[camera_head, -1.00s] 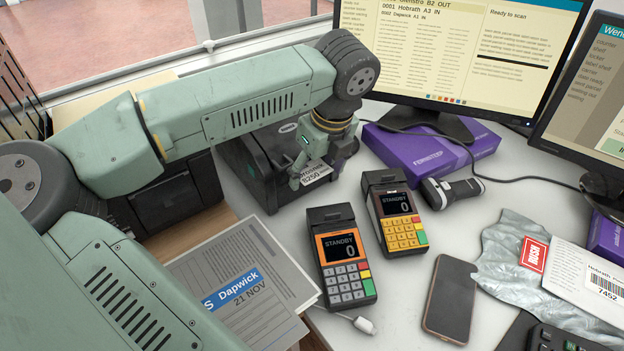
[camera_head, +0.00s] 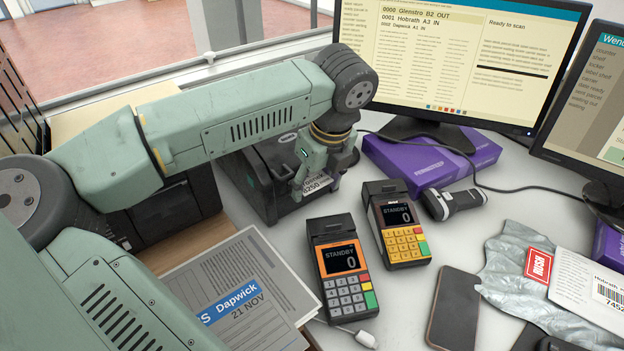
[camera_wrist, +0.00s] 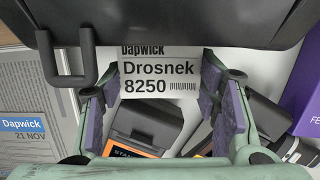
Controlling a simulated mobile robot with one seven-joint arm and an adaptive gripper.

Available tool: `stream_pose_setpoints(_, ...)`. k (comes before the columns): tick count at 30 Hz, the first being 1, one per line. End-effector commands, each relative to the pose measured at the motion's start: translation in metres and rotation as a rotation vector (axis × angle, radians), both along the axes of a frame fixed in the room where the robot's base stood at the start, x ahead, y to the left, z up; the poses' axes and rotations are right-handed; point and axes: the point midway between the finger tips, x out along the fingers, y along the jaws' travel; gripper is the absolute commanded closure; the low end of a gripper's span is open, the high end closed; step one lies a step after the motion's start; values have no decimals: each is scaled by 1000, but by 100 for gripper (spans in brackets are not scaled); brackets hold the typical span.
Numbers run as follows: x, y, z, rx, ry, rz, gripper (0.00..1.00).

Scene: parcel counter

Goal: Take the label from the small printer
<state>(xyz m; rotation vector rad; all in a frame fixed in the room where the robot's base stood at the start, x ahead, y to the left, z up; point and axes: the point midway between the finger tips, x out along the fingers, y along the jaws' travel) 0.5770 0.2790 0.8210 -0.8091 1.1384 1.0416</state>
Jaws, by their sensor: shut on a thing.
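The small dark printer (camera_head: 247,184) stands on the counter under my forearm. The white label (camera_head: 315,186) is at its front, held at its sides by my gripper (camera_head: 325,174). In the wrist view the label (camera_wrist: 160,76) reads "Dapwick", "Drosnek" and "8250" with a small barcode. It spans between the purple pads of my gripper (camera_wrist: 155,95). The dark printer edge (camera_wrist: 180,22) runs just above the label and hides its top. I cannot tell whether the label is still attached there.
Two card terminals, one orange (camera_head: 345,265) and one yellow (camera_head: 402,228), stand in front of the printer. A purple box (camera_head: 450,165), a scanner (camera_head: 455,199), a phone (camera_head: 455,308) and a grey parcel (camera_head: 515,262) lie to the right. Papers (camera_head: 240,283) lie at front left.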

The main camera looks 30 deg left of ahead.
Motion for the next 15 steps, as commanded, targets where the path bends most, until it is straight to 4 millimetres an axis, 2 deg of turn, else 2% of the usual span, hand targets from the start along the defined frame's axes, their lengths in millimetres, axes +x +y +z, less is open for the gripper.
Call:
stream_pose_setpoints(8, 0, -1, 2, 0, 0, 0, 53)
stream_pose_setpoints(15, -2, -5, 14, 1, 1, 0, 53)
